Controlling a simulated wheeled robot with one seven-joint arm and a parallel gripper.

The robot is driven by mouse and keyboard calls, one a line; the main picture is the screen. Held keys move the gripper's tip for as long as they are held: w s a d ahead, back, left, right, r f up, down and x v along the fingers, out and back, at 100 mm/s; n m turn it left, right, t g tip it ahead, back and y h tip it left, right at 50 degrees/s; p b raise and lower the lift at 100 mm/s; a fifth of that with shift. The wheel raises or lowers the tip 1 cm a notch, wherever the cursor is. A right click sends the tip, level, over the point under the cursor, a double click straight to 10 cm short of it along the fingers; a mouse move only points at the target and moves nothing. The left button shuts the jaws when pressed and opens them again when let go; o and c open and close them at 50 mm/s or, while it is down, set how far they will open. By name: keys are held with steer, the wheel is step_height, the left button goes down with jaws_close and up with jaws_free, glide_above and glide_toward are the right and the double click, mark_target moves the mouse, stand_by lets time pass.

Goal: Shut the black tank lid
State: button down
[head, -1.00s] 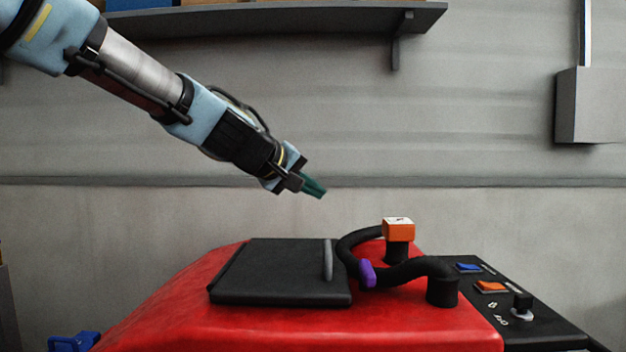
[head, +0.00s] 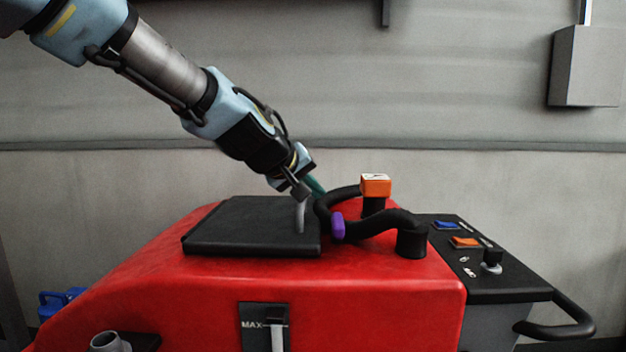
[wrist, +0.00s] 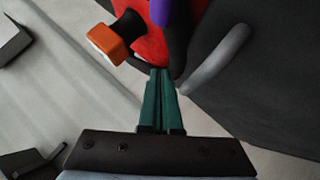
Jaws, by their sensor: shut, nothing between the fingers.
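The black tank lid (head: 245,230) lies flat on top of the red tank (head: 370,290), with no gap visible at its front edge. A grey handle (head: 300,216) runs along its right side. My gripper (head: 317,188) is shut and empty, its green fingers pointing down to the right, at the lid's right side near the handle. In the wrist view the shut fingers (wrist: 160,85) are beside the grey handle (wrist: 215,62), and the dark lid (wrist: 270,80) fills the right. I cannot tell whether the fingers touch anything.
A black hose (head: 375,222) with a purple clip (head: 337,225) curves close to the lid's right edge. An orange-capped post (head: 376,186) stands behind it. A control panel (head: 470,265) with buttons and a knob is at right. The space left of the lid is clear.

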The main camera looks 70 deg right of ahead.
mark_target(320, 222)
steer(key=shift+s+d+f+b, duration=0.15)
steer(key=shift+f+b, duration=0.25)
steer(key=shift+f, duration=0.4)
steer(key=shift+s+a+f+b, duration=0.1)
steer(key=shift+s+f+b, duration=0.1)
steer(key=shift+f+b, duration=0.4)
steer(key=shift+s+d+f+b, duration=0.1)
steer(key=shift+s+f+b, duration=0.1)
steer(key=shift+f, duration=0.75)
